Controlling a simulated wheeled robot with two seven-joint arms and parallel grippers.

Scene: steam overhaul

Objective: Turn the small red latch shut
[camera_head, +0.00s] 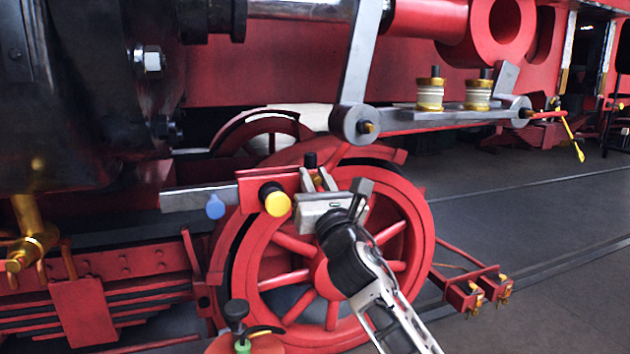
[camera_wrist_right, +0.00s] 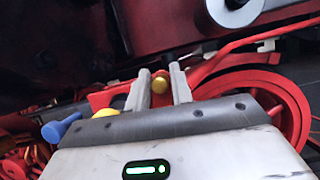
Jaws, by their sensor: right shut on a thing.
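My right gripper (camera_head: 312,178) is in front of the upper part of the red spoked wheel, its arm coming up from the lower right. In the right wrist view its two grey fingers (camera_wrist_right: 158,90) stand on either side of the small red latch (camera_wrist_right: 159,100), shut on it. A round gold knob or pivot (camera_wrist_right: 160,84) shows at the latch between the fingertips. In the head view the fingers and the gripper body hide most of the latch, so its exact angle cannot be told. My left gripper is not in view.
A red bar (camera_head: 252,184), a yellow round knob (camera_head: 277,203) and a blue knob (camera_head: 215,207) lie just left of the gripper. The red wheel (camera_head: 421,240) is behind it. A grey rod (camera_head: 430,120) with brass-banded cups hangs above.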

